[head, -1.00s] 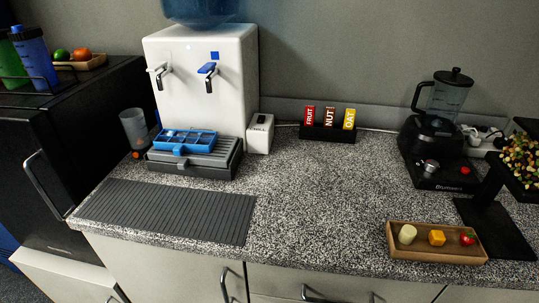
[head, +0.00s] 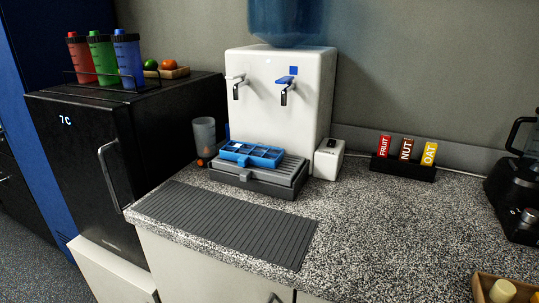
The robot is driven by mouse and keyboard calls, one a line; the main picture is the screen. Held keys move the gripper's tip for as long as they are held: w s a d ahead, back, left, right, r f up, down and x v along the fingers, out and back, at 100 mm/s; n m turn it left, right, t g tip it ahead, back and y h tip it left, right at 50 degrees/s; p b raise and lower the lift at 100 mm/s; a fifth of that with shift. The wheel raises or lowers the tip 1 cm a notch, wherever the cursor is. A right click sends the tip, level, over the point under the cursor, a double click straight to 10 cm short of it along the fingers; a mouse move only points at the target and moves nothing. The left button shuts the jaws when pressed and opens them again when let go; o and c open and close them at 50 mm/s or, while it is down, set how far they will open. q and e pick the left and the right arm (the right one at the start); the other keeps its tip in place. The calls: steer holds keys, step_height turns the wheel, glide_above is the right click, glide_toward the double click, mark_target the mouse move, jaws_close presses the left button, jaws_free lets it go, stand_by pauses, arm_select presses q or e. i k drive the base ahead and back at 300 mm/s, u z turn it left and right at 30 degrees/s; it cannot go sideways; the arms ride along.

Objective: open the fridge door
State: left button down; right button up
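The fridge (head: 75,165) is a black box at the left of the head view, with a "7C" readout near its upper left front corner. Its door faces forward and looks shut. A curved metal handle (head: 108,178) runs upright along the door's right side, close to the counter's left end. The inside of the fridge is hidden. Neither of my grippers shows in the head view.
A rack with red, green and blue bottles (head: 130,62) and a fruit tray (head: 168,72) stand on the fridge. The counter (head: 350,220) on the right holds a water dispenser (head: 300,105), blue tray (head: 252,153), ribbed mat (head: 225,220) and blender base (head: 515,195). Floor shows at lower left.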

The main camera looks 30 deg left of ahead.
mark_target(89, 147)
steer(key=u, duration=2)
steer(key=k, duration=1.2)
steer(key=u, duration=0.9)
steer(key=i, duration=1.4)
steer(key=z, duration=0.2)
